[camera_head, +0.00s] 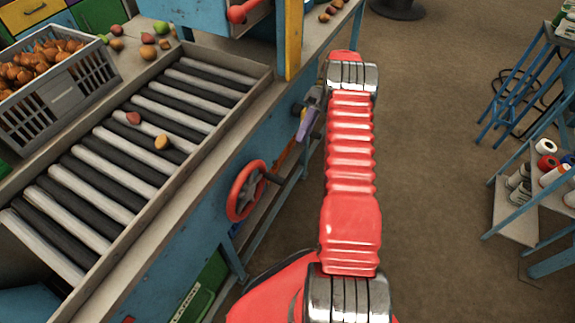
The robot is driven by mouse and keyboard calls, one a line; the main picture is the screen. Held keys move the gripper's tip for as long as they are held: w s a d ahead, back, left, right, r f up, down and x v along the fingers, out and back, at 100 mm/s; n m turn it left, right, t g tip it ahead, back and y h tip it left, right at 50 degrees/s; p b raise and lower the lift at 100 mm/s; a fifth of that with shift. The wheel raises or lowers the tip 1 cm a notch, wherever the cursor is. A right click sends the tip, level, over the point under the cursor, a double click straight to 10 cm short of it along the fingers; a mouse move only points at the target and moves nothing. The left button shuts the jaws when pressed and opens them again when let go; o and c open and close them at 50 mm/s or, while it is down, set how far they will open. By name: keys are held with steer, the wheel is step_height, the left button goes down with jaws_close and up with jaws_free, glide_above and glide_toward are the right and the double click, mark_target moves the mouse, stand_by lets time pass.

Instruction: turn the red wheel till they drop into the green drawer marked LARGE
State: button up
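The red wheel (245,191) is mounted upright on the blue side of the roller bench, below its right edge. A green drawer front (207,287) with a pale label shows low under the bench; its lettering is too small to read. Two small round fruits, a reddish one (133,118) and an orange one (162,142), lie apart on the rollers (105,170). My red arm rises right of the wheel, with clear space between them.
A grey crate of orange-brown produce (62,97) stands left of the rollers. Loose fruits lie behind it. A yellow post (293,38) and a blue machine stand at the back. Blue shelving with rolls (548,165) is at the right. Brown floor between is clear.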

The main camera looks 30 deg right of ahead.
steer(key=shift+m+t+y, duration=0.4)
steer(key=shift+m+y, duration=0.5)
steer(key=s+f, duration=0.1)
steer(key=s, duration=0.1)
steer(key=s+d+f, duration=0.1)
steer(key=f, duration=0.1)
steer(key=s+d+f, duration=0.1)
steer(key=s, duration=0.1)
steer(key=shift+s+d+f, duration=0.25)
steer(key=shift+s+f, duration=0.05)
steer(key=c, duration=0.3)
steer(key=s+f+m+t+y, duration=0.1)
steer(key=s+f, duration=0.1)
steer(key=s+a+f+m+t+y, duration=0.1)
steer(key=s+f+m+y, duration=0.1)
steer(key=s, duration=0.1)
steer(key=s+a+f+m+t+y, duration=0.1)
steer(key=s+f+m, duration=0.1)
steer(key=shift+s+a+f+t, duration=0.2)
steer(key=shift+s+f+t, duration=0.2)
jaws_close()
steer(key=s+a+f+m+t+h, duration=0.1)
steer(key=a+f+m+t+h, duration=0.2)
steer(key=m+t, duration=0.6)
steer(key=s+a+f+m+t+h, duration=0.1)
steer(key=a+f+m+t+h, duration=0.2)
steer(key=m+t, duration=0.6)
steer(key=shift+s+a+f+m+t, duration=0.4)
steer(key=shift+a+m, duration=0.85)
steer(key=shift+m, duration=4.05)
